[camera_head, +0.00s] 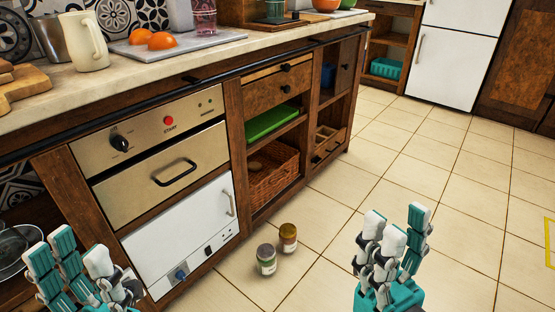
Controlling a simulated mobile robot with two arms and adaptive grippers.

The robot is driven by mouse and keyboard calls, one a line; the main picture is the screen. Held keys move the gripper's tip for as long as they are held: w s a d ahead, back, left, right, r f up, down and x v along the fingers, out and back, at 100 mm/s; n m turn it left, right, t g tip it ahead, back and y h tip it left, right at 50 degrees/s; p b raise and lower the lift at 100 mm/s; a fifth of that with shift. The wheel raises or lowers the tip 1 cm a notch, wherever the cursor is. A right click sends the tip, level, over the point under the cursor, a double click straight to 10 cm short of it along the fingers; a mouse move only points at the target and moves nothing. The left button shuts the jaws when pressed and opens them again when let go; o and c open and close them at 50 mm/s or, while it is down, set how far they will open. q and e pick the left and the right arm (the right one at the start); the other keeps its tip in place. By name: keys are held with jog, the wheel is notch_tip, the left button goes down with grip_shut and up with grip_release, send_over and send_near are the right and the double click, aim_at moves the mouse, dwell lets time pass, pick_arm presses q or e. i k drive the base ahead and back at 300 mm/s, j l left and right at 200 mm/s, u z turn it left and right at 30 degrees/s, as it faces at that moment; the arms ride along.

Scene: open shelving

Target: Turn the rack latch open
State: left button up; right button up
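I cannot tell for sure which part is the rack latch. The white appliance door (172,238) low in the cabinet has a blue knob (181,275), a small dark catch (208,250) and an upright handle (229,203). The steel panel above has a black knob (120,143) and a red button (169,120). My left gripper (75,252) is at the lower left, fingers spread and empty, left of the white door and apart from the blue knob. My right gripper (397,230) is over the floor, fingers raised, open and empty, well right of the cabinet.
Two small jars stand on the floor, one grey-lidded (266,259) and one brown-lidded (288,238). A black rail (190,79) runs along the counter front. A wicker basket (273,172) and a green tray (270,122) sit in open shelves. The tiled floor (440,170) at right is clear.

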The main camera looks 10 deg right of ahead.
aim_at(317, 160)
jog(key=i+l+u, duration=0.2)
jog(key=l+u, duration=0.15)
jog(key=i+l+u, duration=0.15)
jog(key=l+u, duration=0.25)
jog(key=i+l+u, duration=0.15)
jog(key=l+u, duration=0.2)
jog(key=i+l, duration=0.1)
jog(key=l, duration=0.6)
jog(key=i+l+u, duration=0.15)
jog(key=l, duration=1.2)
